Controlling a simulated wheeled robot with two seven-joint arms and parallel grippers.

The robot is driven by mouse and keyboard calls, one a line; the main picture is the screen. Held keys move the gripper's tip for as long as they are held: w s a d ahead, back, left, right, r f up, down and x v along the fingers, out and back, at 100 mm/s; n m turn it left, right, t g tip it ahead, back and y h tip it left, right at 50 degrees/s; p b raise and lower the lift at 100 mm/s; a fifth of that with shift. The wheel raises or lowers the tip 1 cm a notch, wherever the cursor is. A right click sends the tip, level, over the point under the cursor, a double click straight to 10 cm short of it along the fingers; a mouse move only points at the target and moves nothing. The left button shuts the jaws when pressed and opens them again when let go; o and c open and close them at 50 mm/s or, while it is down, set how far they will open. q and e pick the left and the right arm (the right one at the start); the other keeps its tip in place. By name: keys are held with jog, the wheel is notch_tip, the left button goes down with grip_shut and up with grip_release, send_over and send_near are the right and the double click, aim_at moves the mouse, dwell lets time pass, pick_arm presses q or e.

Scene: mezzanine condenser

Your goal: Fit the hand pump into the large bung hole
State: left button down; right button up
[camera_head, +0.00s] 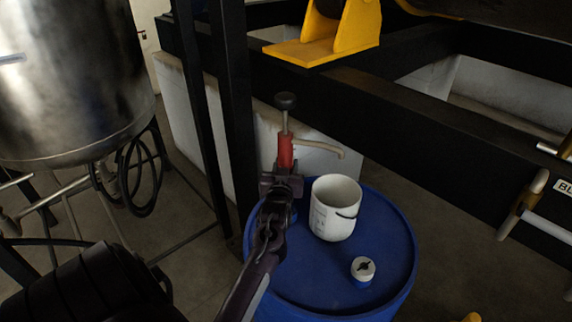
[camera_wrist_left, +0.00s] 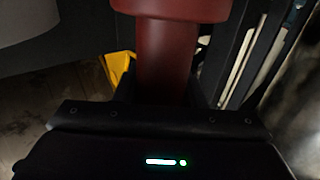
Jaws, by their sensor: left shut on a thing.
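The hand pump (camera_head: 286,151) has a red body, a black knob on top and a beige spout pointing right. It stands upright over the left part of the blue drum (camera_head: 385,230) in the head view. My left gripper (camera_head: 283,182) is shut on the pump's body. The red body (camera_wrist_left: 167,60) fills the middle of the left wrist view, between the fingers. The large bung hole is not visible; the gripper and arm cover that side of the drum top. I cannot tell whether the pump's lower end is in a hole. My right gripper is not in view.
A white bucket (camera_head: 330,215) with a dark handle stands on the drum top, just right of my gripper. A small white-and-blue cap-like item (camera_head: 362,270) sits nearer the front. A black frame post (camera_head: 232,110) and a steel tank (camera_head: 70,80) stand left.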

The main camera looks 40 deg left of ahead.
pick_arm(q)
jog(key=shift+f+b, duration=2.65)
jog(key=shift+f, duration=1.45)
jog(key=c, duration=0.8)
grip_release()
jog(key=shift+c, duration=0.2)
jog(key=shift+s+f, duration=0.1)
jog(key=shift+f, duration=0.2)
jog(key=b+v, duration=0.1)
jog(key=v, duration=0.6)
jog(key=shift+s+d+r+b, duration=0.25)
jog(key=shift+s+d+b, duration=0.05)
jog(key=shift+r, duration=0.1)
